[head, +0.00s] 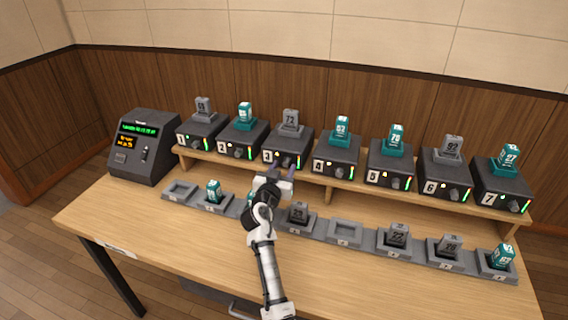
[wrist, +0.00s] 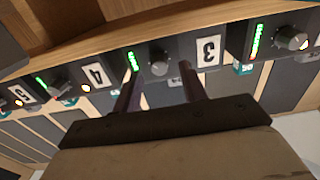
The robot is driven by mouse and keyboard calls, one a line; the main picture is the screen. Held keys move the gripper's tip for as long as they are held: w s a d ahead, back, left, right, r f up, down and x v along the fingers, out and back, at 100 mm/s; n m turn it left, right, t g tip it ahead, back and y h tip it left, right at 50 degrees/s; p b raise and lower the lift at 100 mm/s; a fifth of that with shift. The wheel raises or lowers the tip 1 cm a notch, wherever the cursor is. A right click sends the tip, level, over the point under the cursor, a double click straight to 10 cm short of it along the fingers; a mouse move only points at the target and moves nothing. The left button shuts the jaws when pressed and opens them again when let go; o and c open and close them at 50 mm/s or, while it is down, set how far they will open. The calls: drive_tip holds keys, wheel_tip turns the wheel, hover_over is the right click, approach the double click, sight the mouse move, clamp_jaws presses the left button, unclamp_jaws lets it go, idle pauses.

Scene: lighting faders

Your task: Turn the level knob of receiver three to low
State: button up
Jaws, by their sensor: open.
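Receiver three (head: 290,143) is a dark box on the raised shelf, with a white "3" label and a grey numbered block on top. Its label also shows in the wrist view (wrist: 208,51). Its round dark level knob (wrist: 158,60) shows in the wrist view, between the label and a lit green bar (wrist: 132,61). My gripper (head: 287,176) is in front of receiver three in the head view. In the wrist view my gripper (wrist: 158,74) is open, with one finger towards each side of the knob. I cannot tell how near the fingertips are. Knob markings are too small to read.
Receiver two (head: 243,137) and receiver four (head: 336,153) stand close on either side. A row of grey trays (head: 343,231), some holding blocks, lies on the table below the shelf. A dark display console (head: 143,148) stands at the left. The table front is clear.

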drive_tip(key=shift+w+d, duration=0.25)
drive_tip(key=shift+w, duration=0.4)
drive_tip(key=shift+c, duration=0.2)
clamp_jaws()
drive_tip(key=shift+n, duration=0.3)
